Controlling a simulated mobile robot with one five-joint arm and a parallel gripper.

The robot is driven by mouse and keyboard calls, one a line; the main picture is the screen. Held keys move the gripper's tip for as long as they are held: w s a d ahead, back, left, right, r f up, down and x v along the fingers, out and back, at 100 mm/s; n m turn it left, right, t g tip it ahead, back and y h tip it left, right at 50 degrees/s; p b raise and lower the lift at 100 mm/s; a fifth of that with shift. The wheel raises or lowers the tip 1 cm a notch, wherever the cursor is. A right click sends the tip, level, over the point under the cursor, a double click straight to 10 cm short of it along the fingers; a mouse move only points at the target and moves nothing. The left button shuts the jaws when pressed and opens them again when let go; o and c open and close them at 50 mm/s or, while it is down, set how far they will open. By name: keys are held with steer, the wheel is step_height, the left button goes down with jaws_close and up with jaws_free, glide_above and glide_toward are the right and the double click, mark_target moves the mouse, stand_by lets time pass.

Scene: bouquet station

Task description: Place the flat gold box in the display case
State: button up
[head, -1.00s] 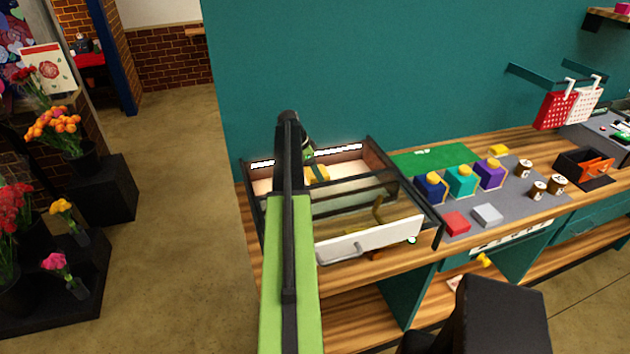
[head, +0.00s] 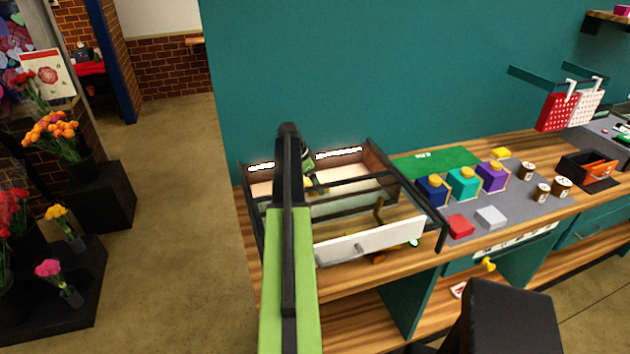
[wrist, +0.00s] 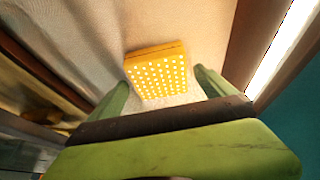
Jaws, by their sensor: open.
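The flat gold box (wrist: 157,74), with a dotted face, lies on the pale floor inside the display case (head: 372,241). In the wrist view it sits just ahead of my gripper (wrist: 162,82), between the lines of the two green fingers, with a gap on each side. My gripper is open. In the head view my gripper (head: 318,184) reaches down into the back part of the case, and my arm hides the gold box there.
The case has dark frame bars, lit strips at the back, and a white front panel with a handle. To its right are a green mat (head: 437,160) and a grey mat (head: 530,207) holding colored boxes and small jars. A teal wall (head: 400,70) rises behind.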

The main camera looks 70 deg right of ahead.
steer(key=shift+r+p, duration=0.35)
steer(key=p+v, duration=1)
steer(key=v, duration=0.1)
steer(key=shift+w+a+r+p, duration=0.2)
steer(key=shift+r+p, duration=0.05)
steer(key=shift+p, duration=0.1)
